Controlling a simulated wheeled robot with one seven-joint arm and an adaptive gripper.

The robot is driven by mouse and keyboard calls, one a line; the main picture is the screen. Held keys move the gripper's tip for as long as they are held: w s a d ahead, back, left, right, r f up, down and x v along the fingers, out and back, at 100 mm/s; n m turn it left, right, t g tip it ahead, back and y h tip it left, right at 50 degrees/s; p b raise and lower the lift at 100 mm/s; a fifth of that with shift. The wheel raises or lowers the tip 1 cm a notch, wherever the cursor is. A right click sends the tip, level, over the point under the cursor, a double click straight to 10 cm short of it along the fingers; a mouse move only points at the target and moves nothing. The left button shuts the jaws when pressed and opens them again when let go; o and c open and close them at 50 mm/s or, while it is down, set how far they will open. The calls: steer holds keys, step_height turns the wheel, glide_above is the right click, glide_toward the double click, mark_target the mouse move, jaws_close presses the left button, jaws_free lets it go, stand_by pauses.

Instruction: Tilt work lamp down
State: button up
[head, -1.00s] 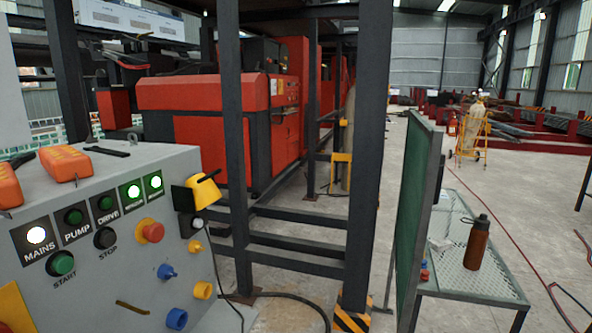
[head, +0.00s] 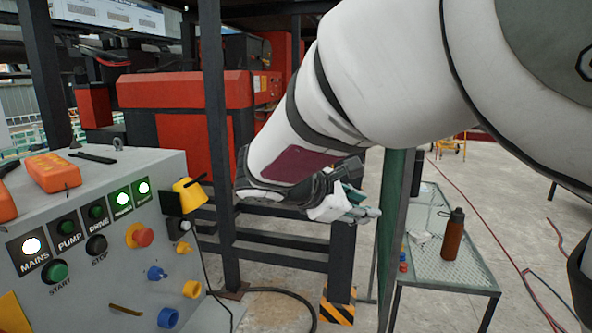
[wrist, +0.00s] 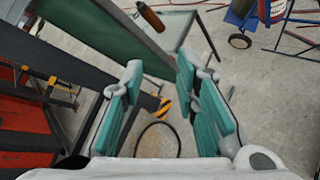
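The work lamp (head: 188,194) is a small yellow lamp with a dark plate at its left side. It sits at the right edge of the grey control panel (head: 130,263) in the head view. My gripper (head: 352,208) is to the right of the lamp, apart from it, and points away from the panel. In the wrist view, my gripper (wrist: 160,75) has its teal-padded fingers spread with nothing between them. The lamp does not show in the wrist view.
Dark steel posts (head: 217,150) and rails stand behind the panel. A green board (head: 390,240) stands right of my gripper, beside a mesh table (head: 455,272) with a brown bottle (head: 453,235). A dark cable (head: 270,291) lies on the floor. Open floor lies to the right.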

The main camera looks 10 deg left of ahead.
steer(key=a+n+t+y, duration=0.1)
steer(key=a+n+t, duration=0.35)
steer(key=a, duration=1.05)
steer(key=n+t+y+p, duration=0.3)
steer(key=n+t+y, duration=0.25)
steer(key=n, duration=0.45)
glide_toward(201, 177)
steer(key=shift+g, duration=0.5)
steer(key=w, duration=1)
steer(key=shift+w+d+r, duration=0.3)
steer(key=shift+d+r, duration=0.05)
